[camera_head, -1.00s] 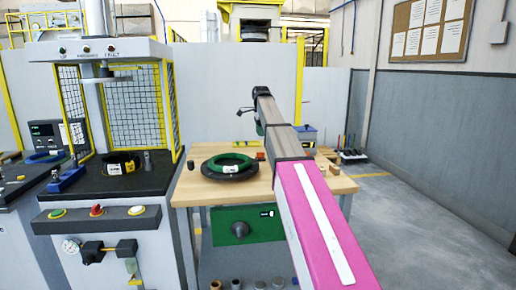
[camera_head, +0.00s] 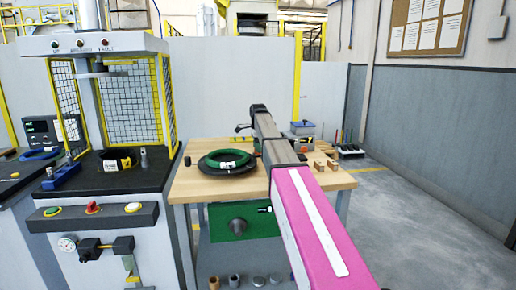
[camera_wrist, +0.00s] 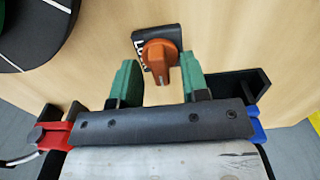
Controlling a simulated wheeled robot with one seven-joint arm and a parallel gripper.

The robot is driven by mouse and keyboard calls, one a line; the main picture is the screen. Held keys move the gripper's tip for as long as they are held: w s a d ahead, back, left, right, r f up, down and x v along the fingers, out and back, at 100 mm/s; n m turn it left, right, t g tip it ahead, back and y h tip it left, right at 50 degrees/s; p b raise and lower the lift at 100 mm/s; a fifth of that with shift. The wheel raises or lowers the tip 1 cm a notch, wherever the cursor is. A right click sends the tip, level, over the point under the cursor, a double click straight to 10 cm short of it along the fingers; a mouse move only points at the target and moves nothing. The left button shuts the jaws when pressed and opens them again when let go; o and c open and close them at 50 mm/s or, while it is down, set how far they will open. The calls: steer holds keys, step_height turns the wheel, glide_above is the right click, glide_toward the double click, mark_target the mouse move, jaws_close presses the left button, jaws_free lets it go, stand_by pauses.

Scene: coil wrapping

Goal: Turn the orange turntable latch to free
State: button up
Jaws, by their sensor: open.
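The orange turntable latch (camera_wrist: 160,55) is a round knob with a raised grip on a dark plate with partly hidden white lettering. In the wrist view it sits at the upper middle on the wooden table, just beyond my gripper (camera_wrist: 158,80). My green fingers are open, one on each side of the knob's grip, with a gap to each. I cannot tell whether the fingertips are down at the knob's height. The black turntable (camera_head: 212,171) carries a green coil (camera_head: 229,158) in the head view. The latch is hidden behind my arm there.
The turntable's dark edge (camera_wrist: 30,40) shows at upper left in the wrist view. The wooden table (camera_head: 200,192) has small wooden blocks (camera_head: 326,163) and a blue-grey box (camera_head: 302,129) on its right. A press station (camera_head: 110,190) stands to the left.

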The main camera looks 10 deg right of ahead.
steer(key=shift+f, duration=0.1)
jaws_close()
stand_by(0.3)
steer(key=n, duration=0.4)
steer(key=shift+n, duration=0.4)
steer(key=n, duration=0.4)
steer(key=shift+n, duration=0.3)
steer(key=n, duration=0.4)
steer(key=shift+n, duration=2.2)
